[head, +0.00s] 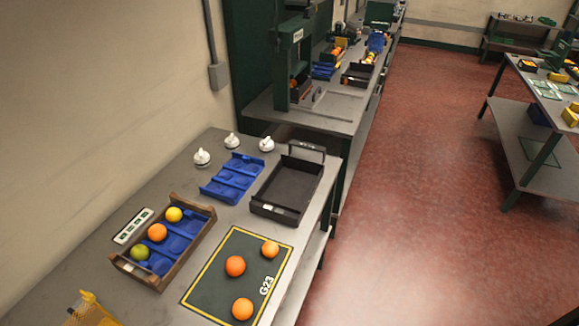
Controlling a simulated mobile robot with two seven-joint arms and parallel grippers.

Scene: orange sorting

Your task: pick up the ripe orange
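Three oranges lie on the dark green mat (215,290) marked G23. One (235,266) is deep reddish orange, near the mat's middle. A lighter one (270,249) is at the far right of the mat. Another orange one (242,309) is near the front edge. A wooden crate (190,258) with a blue insert holds a yellow fruit (174,214), an orange fruit (157,232) and a green fruit (139,253) in its left row. Neither of my grippers shows in the head view.
An empty black tray (262,208) and a blue tray (225,190) lie behind the mat. Several white domed items (202,158) stand near the wall. A label card (133,226) lies left of the crate. A yellow object (90,311) is at the bottom left.

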